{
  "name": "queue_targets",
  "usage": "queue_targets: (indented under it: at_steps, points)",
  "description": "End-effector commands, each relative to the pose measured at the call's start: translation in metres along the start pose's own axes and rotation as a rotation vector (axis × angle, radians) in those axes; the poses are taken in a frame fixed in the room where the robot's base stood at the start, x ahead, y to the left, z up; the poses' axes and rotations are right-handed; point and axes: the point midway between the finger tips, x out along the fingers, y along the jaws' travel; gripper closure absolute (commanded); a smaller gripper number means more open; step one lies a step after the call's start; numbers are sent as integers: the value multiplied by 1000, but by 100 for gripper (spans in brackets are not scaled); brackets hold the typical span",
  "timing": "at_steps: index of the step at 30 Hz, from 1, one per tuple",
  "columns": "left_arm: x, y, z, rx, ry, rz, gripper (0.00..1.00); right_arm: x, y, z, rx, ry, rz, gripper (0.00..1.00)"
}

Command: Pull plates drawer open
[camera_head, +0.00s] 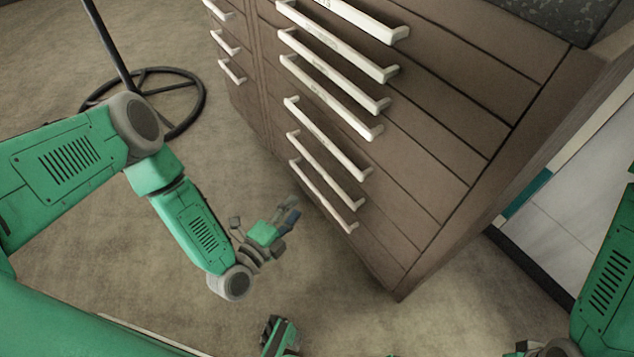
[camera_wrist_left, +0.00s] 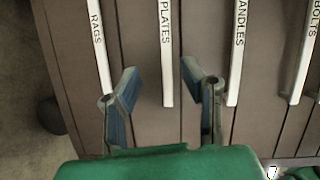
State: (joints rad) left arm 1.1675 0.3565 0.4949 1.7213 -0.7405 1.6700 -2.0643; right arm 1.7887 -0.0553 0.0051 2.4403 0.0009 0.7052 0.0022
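The plates drawer's white handle (camera_wrist_left: 166,60) carries the label PLATES in the left wrist view. It runs between the two spread fingers of my left gripper (camera_wrist_left: 163,80), which is open. Its lower end reaches between the fingertips; I cannot tell how near they are in depth. In the head view my left gripper (camera_head: 290,208) is beside the lower handles of the brown cabinet (camera_head: 400,240). The labels are too small to read there. The drawer looks shut. A green part with a dark end at the bottom edge of the head view may belong to my right gripper, but this is unclear.
The RAGS handle (camera_wrist_left: 98,45) is left of the plates handle, and a handle ending in ANDLES (camera_wrist_left: 238,50) is right of it. The BOLTS handle (camera_wrist_left: 304,50) is farther right. A black stand base (camera_head: 190,100) is on the floor; the carpet (camera_head: 330,310) before the cabinet is mostly clear.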

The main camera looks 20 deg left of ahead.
Motion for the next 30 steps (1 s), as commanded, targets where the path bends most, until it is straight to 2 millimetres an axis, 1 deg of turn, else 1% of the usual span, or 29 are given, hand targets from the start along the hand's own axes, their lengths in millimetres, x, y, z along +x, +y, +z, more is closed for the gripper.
queue_targets:
  at_steps: [1,5,8,11,16,21,25,30]
  points:
    - [1,5,5,45,-14,-32,64,8,0,1,1,0,1,60]
    - [5,3,12,117,-33,-76,64,11,0,1,1,0,1,60]
    - [15,2,14,124,-34,-81,64,15,1,1,2,0,1,60]
    - [31,2,17,117,-34,-82,64,21,1,1,2,0,1,60]
    - [67,2,22,111,-35,-82,64,37,0,2,1,0,1,60]
    - [102,-1,22,112,-35,-81,64,51,0,3,0,0,0,60]
    - [121,-4,21,112,-34,-78,64,59,0,3,0,0,0,60]
    - [135,-6,20,114,-32,-76,64,63,0,3,1,0,0,60]
